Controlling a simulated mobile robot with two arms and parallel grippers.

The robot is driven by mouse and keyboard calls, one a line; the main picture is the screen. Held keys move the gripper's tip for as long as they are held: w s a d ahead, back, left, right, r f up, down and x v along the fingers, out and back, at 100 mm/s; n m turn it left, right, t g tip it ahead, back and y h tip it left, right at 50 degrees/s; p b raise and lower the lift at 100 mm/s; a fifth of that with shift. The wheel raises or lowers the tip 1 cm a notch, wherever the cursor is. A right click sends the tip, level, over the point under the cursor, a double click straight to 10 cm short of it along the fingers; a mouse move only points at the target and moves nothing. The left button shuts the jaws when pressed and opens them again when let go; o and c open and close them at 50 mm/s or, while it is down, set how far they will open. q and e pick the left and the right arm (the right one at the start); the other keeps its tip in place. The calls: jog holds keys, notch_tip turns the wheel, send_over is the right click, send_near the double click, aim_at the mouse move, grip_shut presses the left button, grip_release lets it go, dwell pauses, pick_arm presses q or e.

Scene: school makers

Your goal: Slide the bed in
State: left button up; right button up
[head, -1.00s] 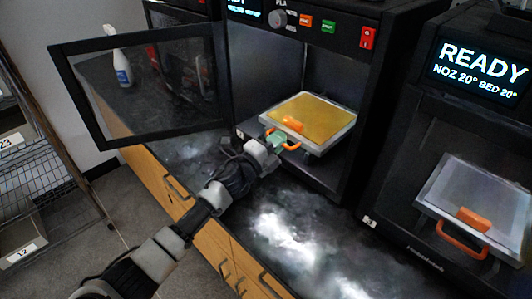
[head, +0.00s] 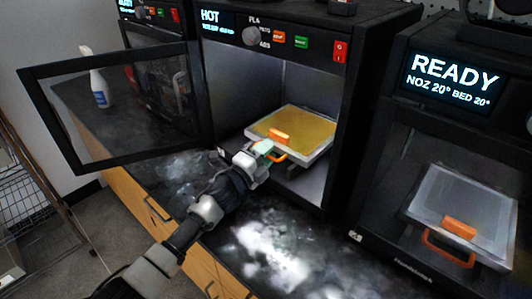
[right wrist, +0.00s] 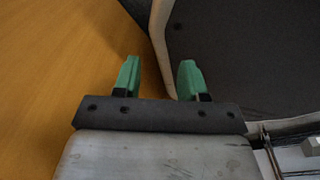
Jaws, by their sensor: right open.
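The bed (head: 318,144), a pale tray with a gold plate on top and an orange clip and handle (head: 278,136) at its front, sits partly inside the open printer (head: 308,84). Its front sticks out toward me. My left gripper (head: 263,147) has its green fingertips at the left end of the orange handle. Whether its jaws are closed on the handle is too small to tell. My right gripper (right wrist: 159,80) shows in the right wrist view with its green fingers apart and nothing between them.
The printer's framed door (head: 105,162) is swung open to the left. A spray bottle (head: 100,84) stands behind it. A second printer with a READY screen (head: 454,73) stands at right, holding another bed (head: 462,205). The dark counter (head: 195,170) is clear in front.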

pick_arm(q)
jog(key=v, duration=1.1)
dwell(0.4)
